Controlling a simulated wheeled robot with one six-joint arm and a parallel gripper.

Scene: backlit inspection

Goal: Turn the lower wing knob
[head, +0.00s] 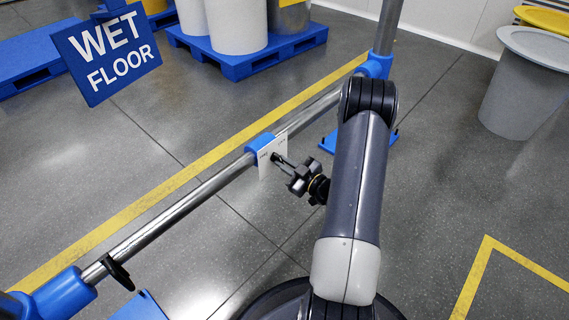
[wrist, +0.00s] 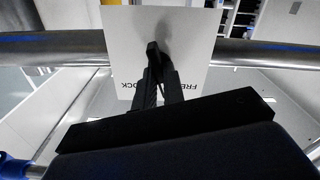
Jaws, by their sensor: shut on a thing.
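A dark wing knob (wrist: 153,50) stands on a white plate (wrist: 190,35) in the wrist view. The plate carries upside-down lettering, FREE at the right and LOCK at the left, partly hidden by my fingers. The wing looks close to in line with my fingers. My gripper (wrist: 157,78) is shut on this knob. In the head view, the plate (head: 265,162) hangs at a blue collar on the metal rail, and my gripper (head: 281,161) reaches it from the right. The knob there is mostly hidden by the fingertips.
The metal rail (head: 190,203) runs diagonally to a blue joint at the upright post (head: 385,25). Another black knob or lever (head: 117,272) sits on the rail's near end. A WET FLOOR sign (head: 106,53) hangs upper left. A grey bin (head: 525,85) stands right.

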